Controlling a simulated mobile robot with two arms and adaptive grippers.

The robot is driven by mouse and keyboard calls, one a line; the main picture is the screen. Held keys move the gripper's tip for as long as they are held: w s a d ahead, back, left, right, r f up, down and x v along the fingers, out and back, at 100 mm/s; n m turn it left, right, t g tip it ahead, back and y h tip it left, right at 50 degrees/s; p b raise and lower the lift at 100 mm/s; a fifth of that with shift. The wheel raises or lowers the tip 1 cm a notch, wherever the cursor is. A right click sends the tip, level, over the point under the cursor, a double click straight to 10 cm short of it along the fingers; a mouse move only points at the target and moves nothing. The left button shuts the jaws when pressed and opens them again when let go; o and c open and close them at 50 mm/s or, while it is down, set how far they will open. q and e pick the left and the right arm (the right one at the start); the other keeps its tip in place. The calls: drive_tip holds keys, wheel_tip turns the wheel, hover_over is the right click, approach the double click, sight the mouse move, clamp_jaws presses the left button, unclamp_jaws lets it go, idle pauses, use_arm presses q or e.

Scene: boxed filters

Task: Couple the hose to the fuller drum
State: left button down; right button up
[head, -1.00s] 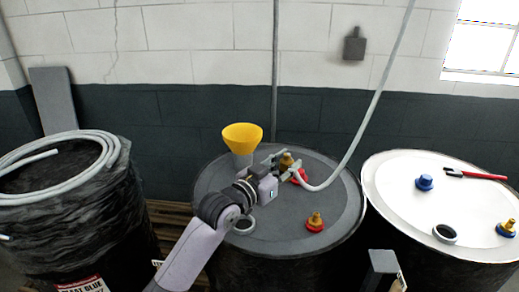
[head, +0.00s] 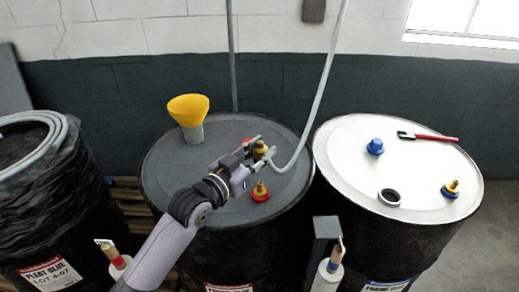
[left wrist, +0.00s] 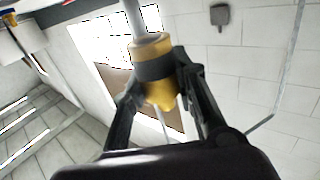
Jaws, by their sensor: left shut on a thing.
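My left gripper (head: 260,147) is shut on the brass hose coupling (left wrist: 155,75), which has a dark band and the grey hose above it in the left wrist view. In the head view the hose (head: 318,95) hangs from above and curves up into the grip. The grip is above the grey-topped middle drum (head: 215,145). Which drum is fuller I cannot tell. My right gripper is out of view.
A yellow funnel (head: 188,108) stands on the middle lid; a red piece (head: 247,142) shows behind my gripper. A blue cap (head: 375,147), dark ring (head: 390,196) and red-handled tool (head: 428,137) lie on the white lid. A grey post (head: 325,235) stands between the drums in front.

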use_arm(q)
drive_tip(key=shift+f+b, duration=0.6)
drive_tip(key=shift+f, duration=0.1)
wheel_tip(320, 180, down, 3)
drive_tip(key=shift+f+b, duration=0.1)
drive_tip(key=shift+b, duration=1)
drive_tip(key=shift+f, duration=0.5)
drive_tip(key=shift+b, duration=0.3)
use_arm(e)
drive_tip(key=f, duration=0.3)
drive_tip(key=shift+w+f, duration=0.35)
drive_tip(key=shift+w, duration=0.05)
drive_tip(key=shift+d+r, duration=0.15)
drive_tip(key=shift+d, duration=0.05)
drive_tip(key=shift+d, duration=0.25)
use_arm(q)
drive_tip(key=shift+p, duration=0.4)
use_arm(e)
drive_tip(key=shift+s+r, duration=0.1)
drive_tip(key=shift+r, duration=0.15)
